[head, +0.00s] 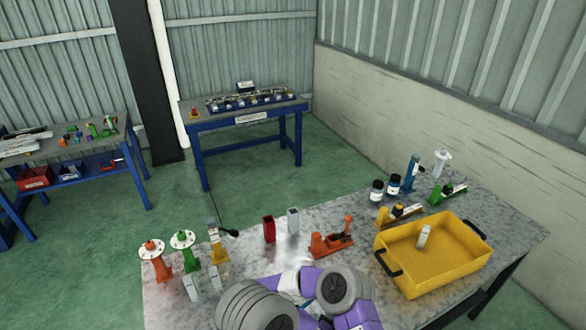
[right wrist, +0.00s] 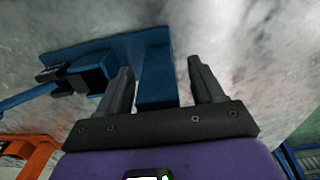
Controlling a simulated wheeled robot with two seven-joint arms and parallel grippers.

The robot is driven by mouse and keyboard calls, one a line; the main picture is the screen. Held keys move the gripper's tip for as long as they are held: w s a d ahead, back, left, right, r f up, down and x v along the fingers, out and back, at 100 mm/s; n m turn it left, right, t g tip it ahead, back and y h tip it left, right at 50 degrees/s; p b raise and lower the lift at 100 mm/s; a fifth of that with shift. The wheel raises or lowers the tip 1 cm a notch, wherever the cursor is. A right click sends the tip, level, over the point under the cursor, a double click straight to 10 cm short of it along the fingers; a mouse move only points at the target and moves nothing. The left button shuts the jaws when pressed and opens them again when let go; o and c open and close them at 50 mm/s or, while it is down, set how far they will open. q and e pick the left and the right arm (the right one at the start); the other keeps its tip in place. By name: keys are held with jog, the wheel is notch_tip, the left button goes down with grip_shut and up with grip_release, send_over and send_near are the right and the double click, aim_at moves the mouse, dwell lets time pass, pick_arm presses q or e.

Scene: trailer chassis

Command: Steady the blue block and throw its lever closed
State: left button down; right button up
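The blue block shows in the right wrist view, with a flat base (right wrist: 75,52) and a post (right wrist: 155,75). My right gripper (right wrist: 159,65) is open, with one dark finger on each side of the post. A gap shows between the post and the finger at right. The lever (right wrist: 25,98) has a blue handle that reaches out to the left from dark parts (right wrist: 88,76) at the block's left side. In the head view I cannot make out this block; my arms cover that part of the table. My left gripper does not show in either view.
A yellow tray (head: 440,283) holds a grey piece. Red (head: 269,229) and pale (head: 293,221) holders stand behind my arms. Orange (head: 156,261) and green (head: 185,250) stands are at left. Bottles (head: 376,191) stand at the back.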

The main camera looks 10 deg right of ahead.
jog(key=shift+o, duration=0.5)
jog(key=shift+r+p, duration=1.6)
jog(key=shift+r, duration=2.45)
jog(key=shift+o, duration=0.4)
jog(key=o, duration=0.4)
jog(key=shift+c, duration=0.2)
notch_tip(320, 180, up, 12)
jog(key=shift+s, duration=0.1)
